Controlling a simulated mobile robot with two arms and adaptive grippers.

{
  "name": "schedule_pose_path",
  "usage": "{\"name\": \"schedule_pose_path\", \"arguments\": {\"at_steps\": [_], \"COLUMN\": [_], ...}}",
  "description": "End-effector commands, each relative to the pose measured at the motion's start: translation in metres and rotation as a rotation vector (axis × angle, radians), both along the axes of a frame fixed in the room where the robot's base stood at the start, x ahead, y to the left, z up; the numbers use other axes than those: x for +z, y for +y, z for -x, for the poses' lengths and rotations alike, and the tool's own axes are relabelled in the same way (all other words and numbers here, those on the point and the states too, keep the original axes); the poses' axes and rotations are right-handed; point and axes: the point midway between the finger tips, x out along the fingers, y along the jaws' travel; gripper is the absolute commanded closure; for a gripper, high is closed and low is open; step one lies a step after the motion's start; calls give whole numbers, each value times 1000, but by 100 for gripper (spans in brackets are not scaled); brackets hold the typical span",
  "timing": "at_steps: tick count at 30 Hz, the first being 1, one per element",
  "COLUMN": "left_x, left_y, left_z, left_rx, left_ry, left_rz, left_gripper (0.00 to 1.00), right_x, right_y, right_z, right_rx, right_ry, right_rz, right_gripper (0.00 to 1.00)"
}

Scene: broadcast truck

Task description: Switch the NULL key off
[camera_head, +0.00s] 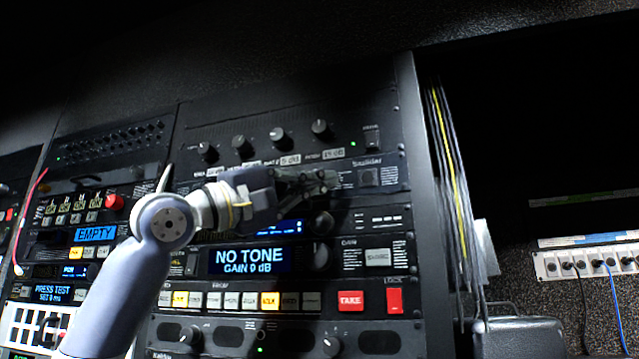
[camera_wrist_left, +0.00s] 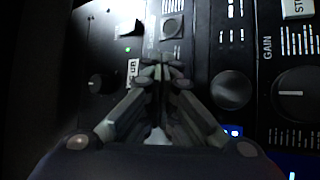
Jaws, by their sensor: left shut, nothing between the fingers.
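My left gripper (camera_head: 332,180) is shut and empty in front of the upper rack panel. In the left wrist view its fingertips (camera_wrist_left: 162,72) are together, close to the panel. No label that I can read says NULL, so I cannot tell which key it is. A dark square key (camera_head: 370,178) sits just right of the fingertips, and shows above them in the wrist view (camera_wrist_left: 172,27). A dark rocker-like switch (camera_head: 372,137) is higher on the panel, also in the wrist view (camera_wrist_left: 129,29). A green lamp (camera_head: 353,144) is lit beside it. Whether the fingers touch the panel is unclear.
Several knobs (camera_head: 278,136) line the panel above my gripper. Below are a NO TONE display (camera_head: 249,260), a row of lit keys, a TAKE key (camera_head: 350,301) and a red key (camera_head: 394,300). Cables (camera_head: 452,190) hang right of the rack. My left forearm covers part of the lower left units.

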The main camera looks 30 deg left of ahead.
Motion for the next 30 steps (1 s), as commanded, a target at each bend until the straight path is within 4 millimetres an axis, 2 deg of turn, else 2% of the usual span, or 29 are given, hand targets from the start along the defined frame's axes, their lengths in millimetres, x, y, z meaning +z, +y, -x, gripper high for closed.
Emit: {"name": "schedule_pose_path", "arguments": {"at_steps": [14,23,30], "left_x": [-1,-1,-2], "left_y": [-3,-4,-9], "left_z": [14,15,35], "left_rx": [0,0,-2], "left_ry": [0,0,-1], "left_rz": [0,0,-1], "left_gripper": [100,100,100], "right_x": [-7,-7,-15], "right_y": [1,3,3], "right_z": [0,-1,-1], "right_rx": [-1,-2,-2], "right_ry": [-1,0,-1], "right_rz": [-1,-3,-4], "right_gripper": [56,56,56]}}
